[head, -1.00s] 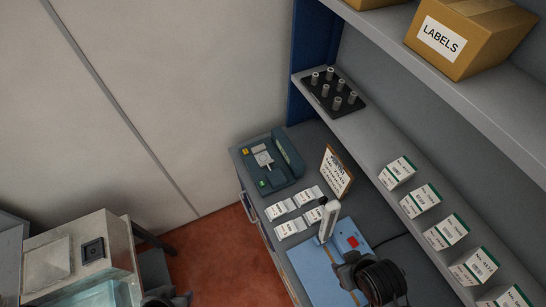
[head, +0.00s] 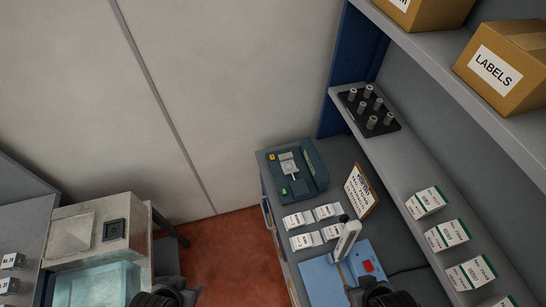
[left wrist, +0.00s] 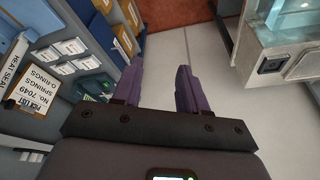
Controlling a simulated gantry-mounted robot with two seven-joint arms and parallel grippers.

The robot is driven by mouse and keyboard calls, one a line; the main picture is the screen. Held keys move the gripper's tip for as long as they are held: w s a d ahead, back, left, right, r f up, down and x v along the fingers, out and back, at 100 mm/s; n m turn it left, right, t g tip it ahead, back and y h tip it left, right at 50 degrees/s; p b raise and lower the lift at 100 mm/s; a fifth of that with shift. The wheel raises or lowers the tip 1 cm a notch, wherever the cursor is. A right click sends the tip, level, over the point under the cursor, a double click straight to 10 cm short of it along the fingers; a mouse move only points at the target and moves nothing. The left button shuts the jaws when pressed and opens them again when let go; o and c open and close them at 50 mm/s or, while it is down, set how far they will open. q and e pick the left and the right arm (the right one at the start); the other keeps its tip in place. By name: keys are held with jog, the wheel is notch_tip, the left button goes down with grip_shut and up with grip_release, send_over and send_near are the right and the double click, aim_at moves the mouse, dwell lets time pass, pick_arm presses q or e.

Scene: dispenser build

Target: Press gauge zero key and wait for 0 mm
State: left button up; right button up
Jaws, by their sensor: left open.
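The gauge (head: 288,176) is a dark teal box on the grey bench, with a light plate in its middle, a raised block along its right side, a yellow key (head: 271,157) and a green key (head: 284,191). Its reading is too small to make out, and I cannot tell which key is the zero key. My left gripper (left wrist: 154,85) is open and empty in the left wrist view, well apart from the bench. In the head view only dark parts of my two arms show at the bottom edge; the right fingertips cannot be made out.
White packets (head: 299,220) lie in front of the gauge, beside a pick-list board (head: 360,190). A blue heat sealer (head: 325,281) with a white lever stands nearer. A shelf with boxes overhangs the right. A metal machine (head: 70,255) stands left; red floor between is clear.

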pick_arm(q)
grip_shut()
dwell(0.3)
dwell(1.6)
